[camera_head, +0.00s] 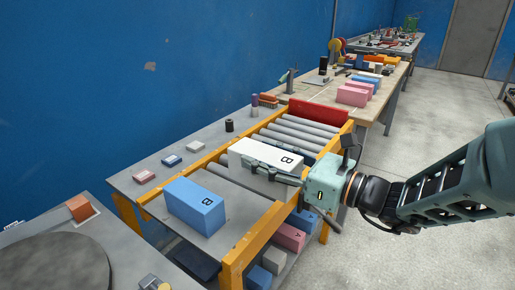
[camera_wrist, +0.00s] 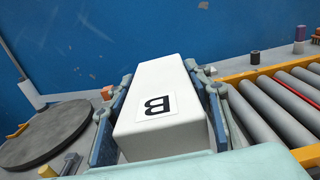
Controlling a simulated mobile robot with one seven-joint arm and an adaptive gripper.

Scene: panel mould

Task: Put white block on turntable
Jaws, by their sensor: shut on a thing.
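The white block (camera_head: 262,157) has a letter B label and is over the roller conveyor in the head view. My gripper (camera_head: 275,168) is shut on it, with one finger along its near side. In the wrist view the white block (camera_wrist: 160,95) sits between both fingers of my gripper (camera_wrist: 160,110). I cannot tell whether its underside touches the rollers. The round grey turntable (camera_head: 52,264) is at the lower left of the head view, and its flat top (camera_wrist: 45,130) shows at the left in the wrist view. Its visible top is bare.
A blue block (camera_head: 196,205) stands on the conveyor's near end, between the white block and turntable. The orange side rails (camera_head: 255,238) and a red end stop (camera_head: 318,109) edge the conveyor. An orange block (camera_head: 80,207) sits beside the turntable. Several blocks lie on the shelf below.

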